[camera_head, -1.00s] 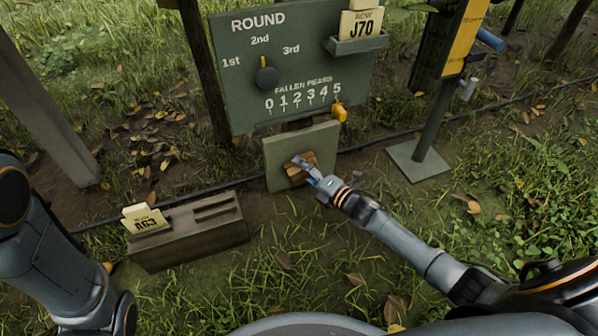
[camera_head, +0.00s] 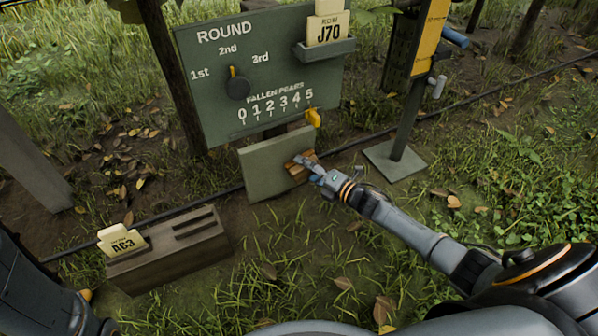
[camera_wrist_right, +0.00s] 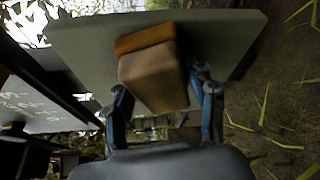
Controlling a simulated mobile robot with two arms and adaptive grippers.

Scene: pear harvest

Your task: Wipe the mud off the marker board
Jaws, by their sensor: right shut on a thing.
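The marker board (camera_head: 265,172) is a small plain grey-green panel low under the large scoreboard. No clear mud patch shows on its visible face in the head view. My right gripper (camera_head: 305,167) is shut on a brown wiping block (camera_head: 294,172) at the board's right edge. In the right wrist view, the two-tone brown block (camera_wrist_right: 153,75) sits between the fingers (camera_wrist_right: 165,92), with its far side up against the board (camera_wrist_right: 88,45). The block hides the board's face behind it. My left arm shows at lower left, but its gripper is out of view.
The green scoreboard (camera_head: 270,80) with a dial (camera_head: 237,87) and yellow slider (camera_head: 314,117) stands above. A slotted box (camera_head: 185,255) with card A63 (camera_head: 122,243) is at left. A post on a base plate (camera_head: 396,160) is at right. Grass lies in front.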

